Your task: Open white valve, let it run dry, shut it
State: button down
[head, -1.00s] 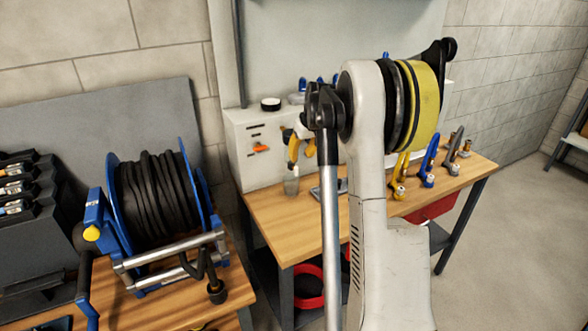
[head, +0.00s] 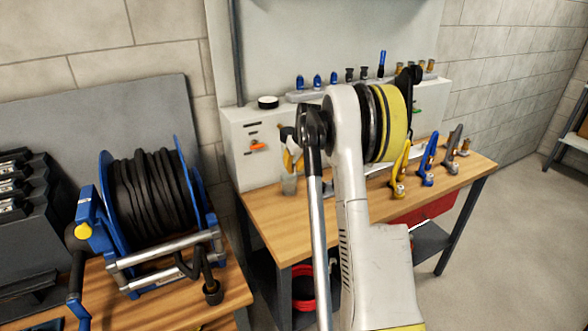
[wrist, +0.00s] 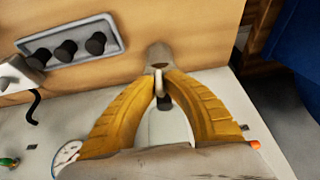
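My gripper (wrist: 160,78) has two ribbed yellow fingers that lean in, their tips nearly meeting around a small whitish piece, which looks like the handle of the white valve (wrist: 158,86). The tips appear to press on both its sides. A dark part shows just below it in the wrist view. A greyish jar (wrist: 158,54) stands on the wooden bench beyond the fingertips; it also shows in the head view (head: 289,186), under the gripper. I cannot make out any flow or liquid. In the head view, my arm partly hides the gripper and the valve.
The white cabinet (head: 242,163) has an orange handle (head: 257,146) left of my gripper in the head view. A round gauge (wrist: 67,153) is close to one finger. A grey holder with black knobs (wrist: 66,48) lies nearby. A hose reel (head: 150,200) stands at left.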

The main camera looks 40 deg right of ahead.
jog(key=shift+y, duration=0.3)
jog(key=shift+d+t+y+p, duration=0.15)
jog(key=shift+t+y+p, duration=0.2)
jog(key=shift+y, duration=0.55)
jog(key=shift+m+t+y, duration=0.35)
jog(key=shift+m+y, duration=0.15)
jog(key=shift+y, duration=0.9)
jog(key=c, duration=1.5)
grip_release()
jog(key=v, duration=1.2)
jog(key=shift+d+f, duration=0.1)
jog(key=shift+d, duration=0.05)
